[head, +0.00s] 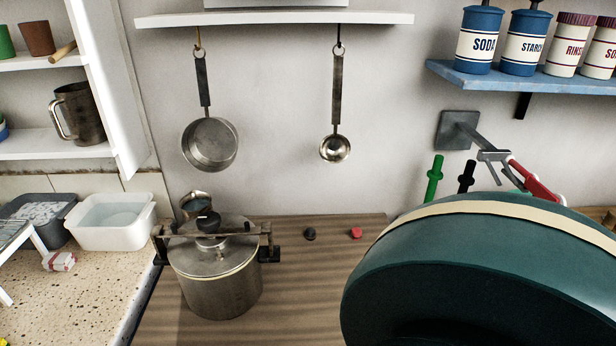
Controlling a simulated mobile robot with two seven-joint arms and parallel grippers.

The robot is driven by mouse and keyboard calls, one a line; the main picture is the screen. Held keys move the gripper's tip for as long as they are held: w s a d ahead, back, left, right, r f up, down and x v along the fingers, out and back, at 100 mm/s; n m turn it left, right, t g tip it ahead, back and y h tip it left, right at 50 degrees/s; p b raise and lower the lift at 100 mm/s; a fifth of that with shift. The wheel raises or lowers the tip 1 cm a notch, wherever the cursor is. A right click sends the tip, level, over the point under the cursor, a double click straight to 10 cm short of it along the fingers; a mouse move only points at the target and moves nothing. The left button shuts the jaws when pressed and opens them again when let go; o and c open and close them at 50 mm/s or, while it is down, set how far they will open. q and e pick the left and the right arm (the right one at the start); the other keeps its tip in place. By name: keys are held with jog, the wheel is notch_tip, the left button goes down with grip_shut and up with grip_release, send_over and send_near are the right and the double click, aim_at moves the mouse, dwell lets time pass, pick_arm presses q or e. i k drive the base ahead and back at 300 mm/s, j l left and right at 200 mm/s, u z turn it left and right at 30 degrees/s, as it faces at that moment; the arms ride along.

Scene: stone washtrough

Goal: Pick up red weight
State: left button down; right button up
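The red weight (356,232) is a small red piece on the brown wooden worktop (300,290), near its back edge. A similar small black piece (310,233) lies to its left, a short gap away. Neither of my grippers shows in the head view. Nothing is seen touching the red weight.
A lidded metal pot (216,285) stands left of the small pieces. A large teal round object with a cream band (480,265) fills the right foreground. A pan (210,145) and ladle (335,148) hang above. Bare wood lies in front of the red weight.

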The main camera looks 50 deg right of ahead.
aim_at(356, 234)
jog(key=z, duration=2.05)
